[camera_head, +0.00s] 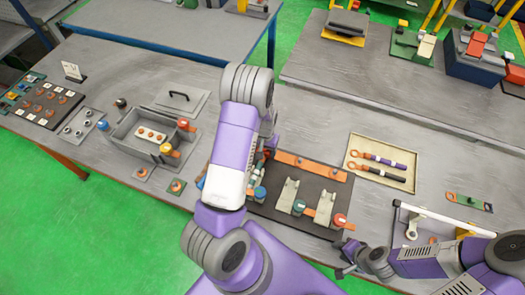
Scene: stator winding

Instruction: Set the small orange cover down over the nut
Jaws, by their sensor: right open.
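I cannot make out for certain which piece is the small orange cover, and the nut is too small to tell. Small orange round pieces sit on square plates at the left, one on a plate (176,187) in front of the grey box. A red-orange disc (340,220) stands at the right front of the dark mat (325,185). My right gripper (345,262) is open and appears empty, near the table's front edge, just below that disc. My left arm (232,150) crosses the middle of the view. Its gripper is hidden behind it.
A grey box (128,146) with orange clips stands left of my left arm. The mat holds an orange bar (310,165) and pale brackets (288,193). A tan tray (355,172) holds two long tools. Grey table between box and tray edges is partly clear.

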